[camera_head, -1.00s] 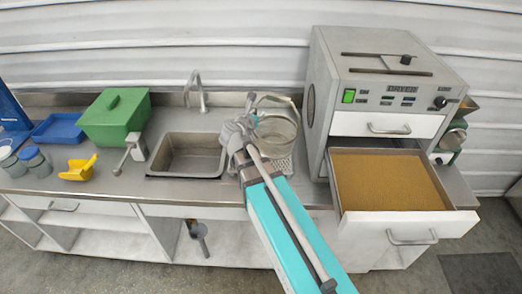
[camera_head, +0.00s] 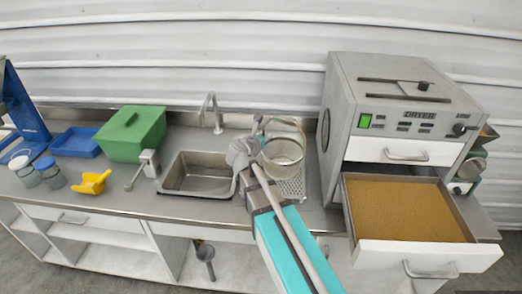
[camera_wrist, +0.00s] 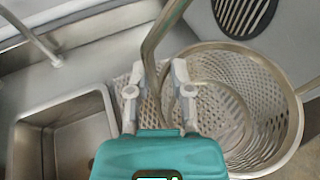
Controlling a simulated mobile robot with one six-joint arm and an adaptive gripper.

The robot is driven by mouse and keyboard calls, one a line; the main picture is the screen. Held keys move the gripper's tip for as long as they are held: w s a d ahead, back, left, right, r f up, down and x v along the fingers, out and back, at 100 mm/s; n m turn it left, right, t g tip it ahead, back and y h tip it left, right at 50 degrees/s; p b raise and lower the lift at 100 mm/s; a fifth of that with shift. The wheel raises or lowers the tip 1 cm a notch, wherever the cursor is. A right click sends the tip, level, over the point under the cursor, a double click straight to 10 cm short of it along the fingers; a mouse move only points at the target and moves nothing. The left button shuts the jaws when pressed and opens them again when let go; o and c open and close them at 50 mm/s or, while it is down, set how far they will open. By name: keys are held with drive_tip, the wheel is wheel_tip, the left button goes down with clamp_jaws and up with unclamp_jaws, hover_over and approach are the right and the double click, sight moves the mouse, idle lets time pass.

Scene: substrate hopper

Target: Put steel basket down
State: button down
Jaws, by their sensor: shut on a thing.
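The steel basket (camera_head: 284,152) is a round, perforated metal basket with a tall hoop handle, right of the sink. It looks upright over a perforated drain plate (camera_head: 293,188); I cannot tell whether it touches the plate or hangs just above it. In the wrist view the basket (camera_wrist: 262,65) fills the right side, appears empty, and its handle (camera_wrist: 157,40) runs between my fingers. My gripper (camera_wrist: 158,88) is shut on that handle. In the head view my gripper (camera_head: 252,140) is at the basket's left side, partly hidden by my arm.
The sink (camera_head: 200,175) and faucet (camera_head: 212,110) lie left. The dryer (camera_head: 405,95) stands close on the right with its filled drawer (camera_head: 410,212) pulled out. A green box (camera_head: 131,133), yellow scoop (camera_head: 92,183) and blue tray (camera_head: 75,142) are farther left.

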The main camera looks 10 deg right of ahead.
drive_tip(key=w+f+b, duration=0.7)
drive_tip(key=w, duration=0.2)
drive_tip(key=shift+w+f, duration=0.2)
drive_tip(key=shift+w, duration=0.1)
drive_tip(key=shift+d, duration=0.15)
drive_tip(key=shift+w+f+b, duration=0.2)
drive_tip(key=shift+f+b, duration=0.8)
drive_tip(key=shift+w+f+b, duration=0.2)
drive_tip(key=shift+f+b, duration=0.75)
drive_tip(key=shift+f, duration=0.25)
drive_tip(key=c, duration=0.5)
unclamp_jaws()
drive_tip(key=shift+c, duration=0.2)
drive_tip(key=shift+r, duration=0.1)
